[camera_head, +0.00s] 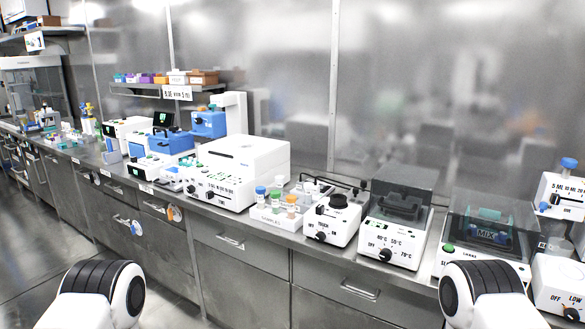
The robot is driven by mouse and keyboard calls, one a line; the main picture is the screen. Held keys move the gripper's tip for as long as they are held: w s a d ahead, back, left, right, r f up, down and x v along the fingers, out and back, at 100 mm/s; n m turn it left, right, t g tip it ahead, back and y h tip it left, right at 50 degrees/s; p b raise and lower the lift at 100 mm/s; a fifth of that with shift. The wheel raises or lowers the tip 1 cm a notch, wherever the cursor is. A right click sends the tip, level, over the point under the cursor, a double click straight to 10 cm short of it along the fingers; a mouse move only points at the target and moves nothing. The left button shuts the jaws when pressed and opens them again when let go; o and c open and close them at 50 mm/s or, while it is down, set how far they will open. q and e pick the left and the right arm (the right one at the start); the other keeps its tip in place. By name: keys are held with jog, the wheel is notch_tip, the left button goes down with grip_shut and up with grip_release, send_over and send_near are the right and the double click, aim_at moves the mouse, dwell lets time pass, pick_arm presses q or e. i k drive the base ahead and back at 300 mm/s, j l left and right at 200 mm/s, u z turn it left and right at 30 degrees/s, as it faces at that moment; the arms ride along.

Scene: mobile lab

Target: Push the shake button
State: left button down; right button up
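A shaker-like device (490,232) with a dark clear lid and the word MIX inside stands on the steel bench at the right. A green button (448,247) sits at its front left corner, with small lettering beside it that I cannot read for sure. No button plainly marked shake can be read. Rounded white and black parts of my two arms show at the bottom left and bottom right, the right one just in front of this device. Both grippers are out of view.
Left of it stand a heater block (394,232) with a temperature dial, a small vortex mixer (331,218) and a sample rack (277,214). A white dial device (560,285) is at the right edge. The bench front (345,268) has drawers; floor is free at left.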

aim_at(448, 247)
jog(key=z, duration=1.15)
